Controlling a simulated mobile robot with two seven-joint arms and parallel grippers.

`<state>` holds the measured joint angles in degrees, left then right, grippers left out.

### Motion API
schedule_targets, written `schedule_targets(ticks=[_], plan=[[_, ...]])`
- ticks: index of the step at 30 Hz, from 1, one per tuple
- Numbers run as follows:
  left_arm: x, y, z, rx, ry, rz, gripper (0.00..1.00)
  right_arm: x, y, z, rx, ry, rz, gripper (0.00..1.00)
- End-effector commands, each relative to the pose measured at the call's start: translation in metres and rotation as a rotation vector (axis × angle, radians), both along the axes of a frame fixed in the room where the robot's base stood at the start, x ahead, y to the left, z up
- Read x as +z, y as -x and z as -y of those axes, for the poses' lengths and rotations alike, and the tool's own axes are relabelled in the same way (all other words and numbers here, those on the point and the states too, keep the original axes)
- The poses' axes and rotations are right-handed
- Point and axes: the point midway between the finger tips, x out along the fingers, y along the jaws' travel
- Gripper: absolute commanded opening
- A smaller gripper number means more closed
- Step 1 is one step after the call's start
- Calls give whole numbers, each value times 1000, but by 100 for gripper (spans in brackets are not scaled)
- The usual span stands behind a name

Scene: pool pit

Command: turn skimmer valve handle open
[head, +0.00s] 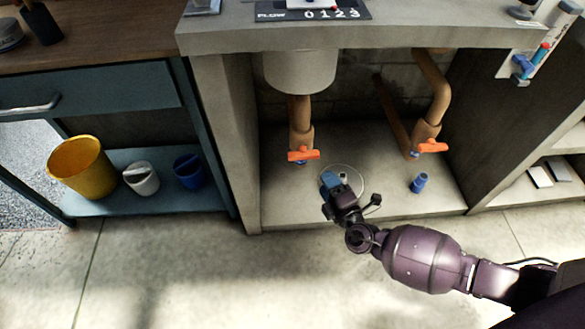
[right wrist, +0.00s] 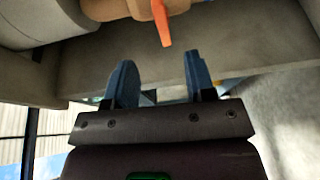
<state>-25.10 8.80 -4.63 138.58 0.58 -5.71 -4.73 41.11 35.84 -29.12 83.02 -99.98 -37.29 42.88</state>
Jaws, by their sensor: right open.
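Two orange valve handles show in the head view: the left handle (head: 303,155) on a tan pipe under a grey cylinder, and the right handle (head: 432,147) on a bent tan pipe. I cannot tell by marking which is the skimmer valve. Both handles lie crosswise to their pipes. My right gripper (head: 332,181) is open and empty, below and slightly right of the left handle, apart from it. In the right wrist view, an orange handle (right wrist: 162,22) stands beyond the two blue fingertips (right wrist: 158,68), roughly centred above the gap. My left gripper is not in view.
The pit has a concrete floor (head: 275,200), side walls and a counter (head: 420,36) overhead. A blue cup-like object (head: 419,183) stands on the floor at right. A yellow bucket (head: 80,167), a white cup (head: 141,178) and a blue cup (head: 189,171) sit on the left shelf.

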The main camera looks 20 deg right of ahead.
Motion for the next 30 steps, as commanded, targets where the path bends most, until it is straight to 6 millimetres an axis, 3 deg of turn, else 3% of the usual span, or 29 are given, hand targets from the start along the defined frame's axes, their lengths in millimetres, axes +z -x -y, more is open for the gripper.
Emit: schedule_targets(ticks=[1,8,21,30], plan=[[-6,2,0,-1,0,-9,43,-9,-1,-1,12,14,4,50],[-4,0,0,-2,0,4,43,-6,-16,-4,27,30,30,50],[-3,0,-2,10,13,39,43,-8,-84,-12,26,28,26,50],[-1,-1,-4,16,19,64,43,-8,-112,-15,25,29,26,50]])
